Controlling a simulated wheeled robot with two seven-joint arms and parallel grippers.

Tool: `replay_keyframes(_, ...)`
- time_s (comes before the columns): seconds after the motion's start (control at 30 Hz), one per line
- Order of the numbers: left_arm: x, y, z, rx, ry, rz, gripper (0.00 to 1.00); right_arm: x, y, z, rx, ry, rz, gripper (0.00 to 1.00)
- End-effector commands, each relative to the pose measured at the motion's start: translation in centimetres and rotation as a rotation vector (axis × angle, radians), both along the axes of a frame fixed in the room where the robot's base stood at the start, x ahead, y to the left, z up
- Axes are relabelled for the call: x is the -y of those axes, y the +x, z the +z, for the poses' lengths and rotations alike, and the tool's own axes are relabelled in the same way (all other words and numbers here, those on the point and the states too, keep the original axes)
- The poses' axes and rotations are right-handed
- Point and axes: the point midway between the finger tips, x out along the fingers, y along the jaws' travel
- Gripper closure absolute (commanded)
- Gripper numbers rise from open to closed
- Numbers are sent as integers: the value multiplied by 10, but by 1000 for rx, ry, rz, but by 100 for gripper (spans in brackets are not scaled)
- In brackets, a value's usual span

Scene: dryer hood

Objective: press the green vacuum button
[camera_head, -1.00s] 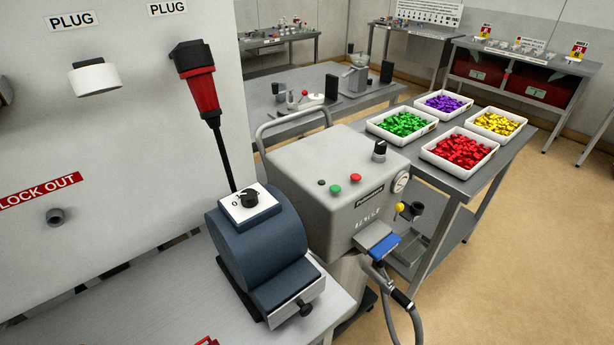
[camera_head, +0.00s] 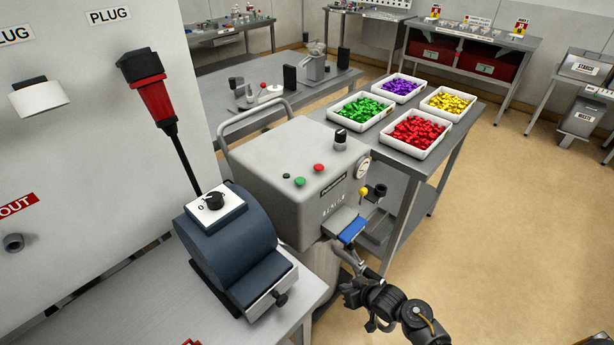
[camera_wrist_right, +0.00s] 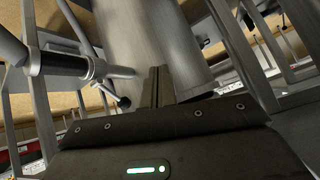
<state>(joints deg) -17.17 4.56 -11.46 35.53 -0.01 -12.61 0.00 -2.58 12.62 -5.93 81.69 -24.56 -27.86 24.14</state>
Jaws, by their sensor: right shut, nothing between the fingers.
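The green button (camera_head: 299,182) is on the sloped top of the grey machine box (camera_head: 283,158), between a small dark knob (camera_head: 286,175) and a red button (camera_head: 319,168). My right gripper (camera_head: 362,289) is low in front of the machine, below and to the right of the green button and well apart from it. Its fingers (camera_wrist_right: 157,85) are shut and empty in the right wrist view, facing a grey cylindrical body (camera_wrist_right: 150,45). The green button does not show in the right wrist view. My left gripper is not in view.
A dark blue drum-shaped device (camera_head: 225,245) stands on the table left of the machine. A gauge (camera_head: 362,168), a yellow knob (camera_head: 363,191) and a blue-topped ledge (camera_head: 353,229) stick out at the machine's front. Trays of coloured pieces, such as the red one (camera_head: 415,133), stand behind. Open floor lies right.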

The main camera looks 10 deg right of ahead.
Motion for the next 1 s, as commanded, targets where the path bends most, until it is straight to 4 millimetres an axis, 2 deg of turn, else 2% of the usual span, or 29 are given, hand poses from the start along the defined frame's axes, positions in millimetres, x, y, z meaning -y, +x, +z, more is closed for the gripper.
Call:
replay_keyframes(0.03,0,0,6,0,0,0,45,-2,32,54,82,20,22,100)
replay_keyframes(0.07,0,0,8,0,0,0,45,-4,45,82,121,33,36,100)
replay_keyframes(0.1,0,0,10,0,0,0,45,-8,61,119,174,48,59,100)
replay_keyframes(0.17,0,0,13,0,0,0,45,-12,79,175,251,65,93,100)
replay_keyframes(0.2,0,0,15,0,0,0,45,-16,87,209,298,72,115,100)
replay_keyframes(0.3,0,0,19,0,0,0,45,-23,96,287,401,77,173,100)
replay_keyframes(0.4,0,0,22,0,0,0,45,-30,95,345,480,65,223,100)
replay_keyframes(0.5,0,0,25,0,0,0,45,-34,90,382,533,52,256,100)
replay_keyframes(0.6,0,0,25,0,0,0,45,-36,86,402,562,42,275,100)
replay_keyframes(0.7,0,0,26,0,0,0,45,-37,84,407,569,40,282,100)
replay_keyframes(1.0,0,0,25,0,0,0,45,-37,84,407,569,40,282,100)
